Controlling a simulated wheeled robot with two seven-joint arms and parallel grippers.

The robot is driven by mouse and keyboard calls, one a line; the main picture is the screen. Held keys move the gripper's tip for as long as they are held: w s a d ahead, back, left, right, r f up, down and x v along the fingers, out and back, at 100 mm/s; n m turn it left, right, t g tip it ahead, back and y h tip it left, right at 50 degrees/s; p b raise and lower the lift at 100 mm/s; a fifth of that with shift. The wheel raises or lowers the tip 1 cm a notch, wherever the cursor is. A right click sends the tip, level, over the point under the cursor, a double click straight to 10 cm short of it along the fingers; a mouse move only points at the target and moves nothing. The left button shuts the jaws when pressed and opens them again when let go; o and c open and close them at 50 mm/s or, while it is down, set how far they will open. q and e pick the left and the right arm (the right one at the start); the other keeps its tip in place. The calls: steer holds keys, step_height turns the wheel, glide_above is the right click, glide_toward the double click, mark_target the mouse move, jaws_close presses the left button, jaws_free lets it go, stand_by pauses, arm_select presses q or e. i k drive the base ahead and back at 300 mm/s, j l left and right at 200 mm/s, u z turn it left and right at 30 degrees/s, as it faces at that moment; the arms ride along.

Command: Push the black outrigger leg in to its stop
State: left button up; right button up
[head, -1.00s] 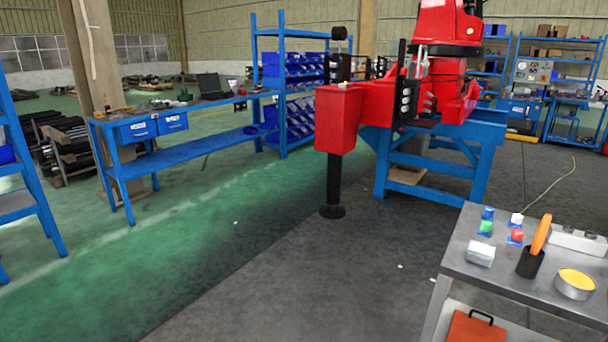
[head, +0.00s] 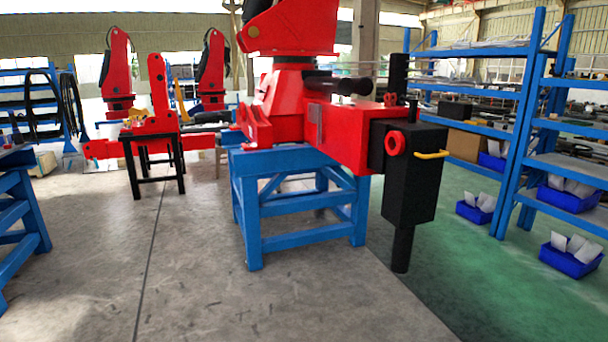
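The black outrigger leg (head: 404,250) hangs upright at the right end of the red crane's beam, in the right half of the head view. Its upper part is a black box (head: 416,180) with a yellow handle (head: 432,154) and a red ring (head: 395,143) on it. A black post (head: 398,75) rises above the box. The red outrigger beam (head: 345,128) runs from the crane body to the box. I cannot tell whether the leg is at its stop. Neither of my grippers is in view.
A blue stand (head: 300,231) carries the red crane (head: 292,70). Blue shelves (head: 520,125) with blue bins (head: 570,255) stand at the right. Other red cranes stand at the back left. The grey floor (head: 200,290) in front is clear.

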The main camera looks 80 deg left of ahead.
mark_target(410, 153)
steer(key=u, duration=1.85)
